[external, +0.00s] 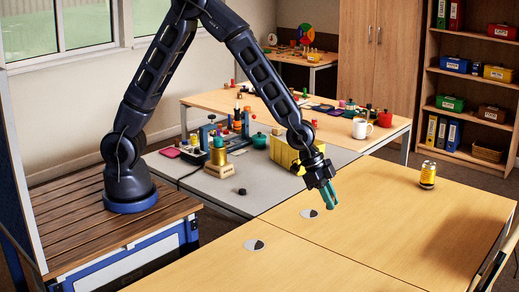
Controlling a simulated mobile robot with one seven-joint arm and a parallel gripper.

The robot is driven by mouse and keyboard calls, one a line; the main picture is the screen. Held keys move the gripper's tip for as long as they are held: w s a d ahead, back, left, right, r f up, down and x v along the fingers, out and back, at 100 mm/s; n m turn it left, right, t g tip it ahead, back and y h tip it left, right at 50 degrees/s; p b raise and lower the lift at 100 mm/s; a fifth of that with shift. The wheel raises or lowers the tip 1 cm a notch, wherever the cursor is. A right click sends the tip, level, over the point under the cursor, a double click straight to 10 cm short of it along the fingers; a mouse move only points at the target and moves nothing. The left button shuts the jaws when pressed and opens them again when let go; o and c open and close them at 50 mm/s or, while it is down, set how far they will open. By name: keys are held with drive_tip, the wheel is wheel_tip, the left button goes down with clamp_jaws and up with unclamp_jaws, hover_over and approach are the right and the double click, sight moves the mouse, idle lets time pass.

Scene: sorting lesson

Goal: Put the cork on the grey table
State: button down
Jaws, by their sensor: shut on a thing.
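I cannot pick out a cork elsewhere. The grey table (222,201) stands left of my gripper, between my base and the wooden tables.
A small black round thing (242,191) lies on the grey table's front part. A yellow can (428,175) stands on the near wooden table (400,215).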

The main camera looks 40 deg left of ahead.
drive_tip(key=s, duration=0.1)
approach(330, 268)
drive_tip(key=x, duration=0.5)
drive_tip(key=shift+d+f, duration=0.1)
drive_tip(key=shift+f, duration=0.2)
drive_tip(key=shift+f, duration=0.1)
drive_tip(key=c, duration=1.3)
unclamp_jaws()
drive_tip(key=v, duration=1.2)
